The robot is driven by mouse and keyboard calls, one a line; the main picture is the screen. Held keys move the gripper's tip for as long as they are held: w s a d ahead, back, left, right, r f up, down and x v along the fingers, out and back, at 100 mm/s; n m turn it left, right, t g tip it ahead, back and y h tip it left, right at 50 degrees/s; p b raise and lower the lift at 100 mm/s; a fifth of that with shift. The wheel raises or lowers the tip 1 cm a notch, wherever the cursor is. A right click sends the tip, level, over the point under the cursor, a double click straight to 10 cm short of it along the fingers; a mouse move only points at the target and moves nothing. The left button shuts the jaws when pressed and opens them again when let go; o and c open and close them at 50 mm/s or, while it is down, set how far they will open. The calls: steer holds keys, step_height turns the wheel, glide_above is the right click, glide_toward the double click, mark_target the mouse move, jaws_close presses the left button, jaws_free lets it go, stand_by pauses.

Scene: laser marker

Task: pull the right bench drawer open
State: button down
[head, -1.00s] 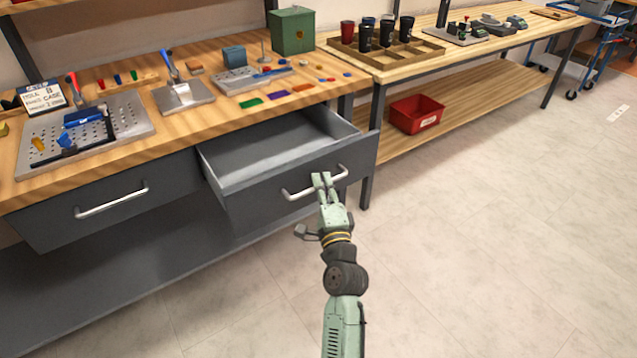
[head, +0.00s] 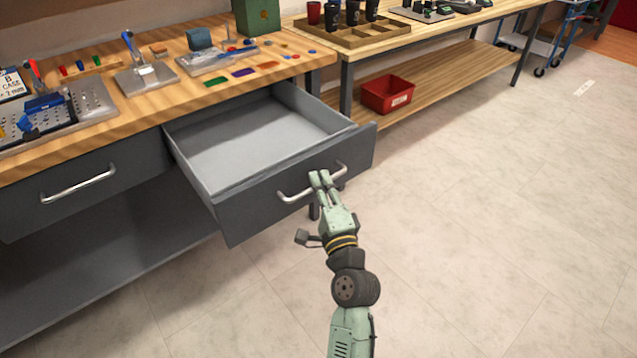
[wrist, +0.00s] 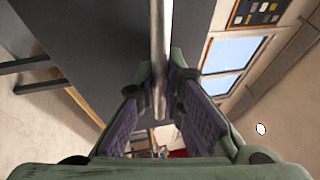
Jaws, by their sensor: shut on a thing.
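The right bench drawer (head: 292,196) is grey and stands well out from the bench, its empty light-grey inside showing in the head view. Its silver bar handle (head: 293,196) runs across the front. My gripper (head: 319,178) is shut on this handle, near the middle of the bar. In the wrist view the handle (wrist: 160,60) runs between the two fingers of my gripper (wrist: 158,95), with the dark drawer front (wrist: 100,50) beside it. The fingers hide a short part of the handle in the head view.
The left drawer (head: 80,190) is closed. The wooden bench top (head: 120,115) carries fixtures and small coloured parts. A second bench on the right has a red bin (head: 387,94) on its lower shelf. The floor (head: 480,230) in front and to the right is clear.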

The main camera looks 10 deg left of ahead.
steer(key=c, duration=1.7)
jaws_free()
